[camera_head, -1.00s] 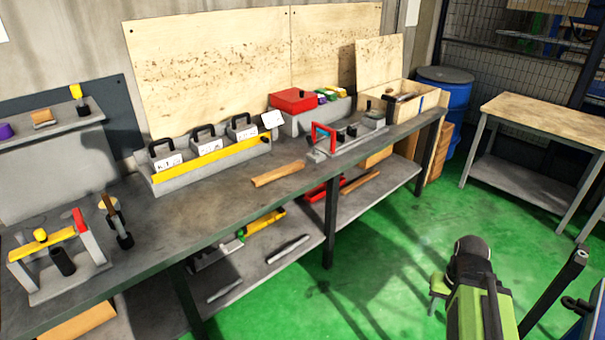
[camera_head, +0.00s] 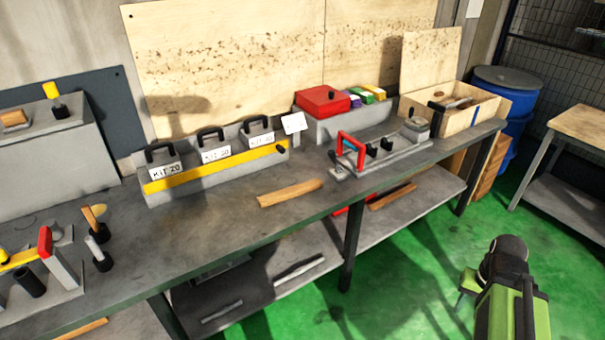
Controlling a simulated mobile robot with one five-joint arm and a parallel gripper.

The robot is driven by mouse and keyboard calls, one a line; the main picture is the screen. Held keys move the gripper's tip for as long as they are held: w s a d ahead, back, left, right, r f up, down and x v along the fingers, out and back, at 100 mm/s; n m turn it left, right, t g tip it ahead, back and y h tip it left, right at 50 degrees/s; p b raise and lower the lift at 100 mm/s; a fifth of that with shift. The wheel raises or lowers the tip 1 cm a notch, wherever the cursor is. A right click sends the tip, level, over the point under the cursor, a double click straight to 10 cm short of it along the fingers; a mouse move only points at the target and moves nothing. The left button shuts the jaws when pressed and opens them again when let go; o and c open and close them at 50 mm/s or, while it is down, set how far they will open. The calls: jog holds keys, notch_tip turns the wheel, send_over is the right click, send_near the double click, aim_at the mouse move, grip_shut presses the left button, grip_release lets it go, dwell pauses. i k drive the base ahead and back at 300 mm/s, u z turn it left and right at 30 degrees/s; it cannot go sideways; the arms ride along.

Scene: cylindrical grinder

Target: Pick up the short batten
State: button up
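A short wooden batten (camera_head: 289,193) lies flat on the grey workbench top (camera_head: 200,230), close to the front edge. It is right of the rack with the yellow bar and left of the fixture with the red handle. Part of my green and black arm (camera_head: 512,305) shows at the lower right, over the green floor and apart from the bench. My gripper's fingers are not seen.
The kit rack (camera_head: 215,170) stands behind the batten. The red-handled fixture (camera_head: 380,155) is to its right, and an open wooden box (camera_head: 455,105) stands farther right. A fixture with a red-topped post (camera_head: 58,262) is at the left. Bare bench surrounds the batten. A wooden table (camera_head: 585,130) stands at the right.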

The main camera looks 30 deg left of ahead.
aim_at(280, 195)
jog(key=z, duration=0.05)
jog(key=i, duration=1.6)
jog(key=u, duration=5.5)
jog(key=i, duration=0.2)
jog(key=z, duration=1.9)
jog(key=i, duration=0.9)
jog(key=u, duration=0.15)
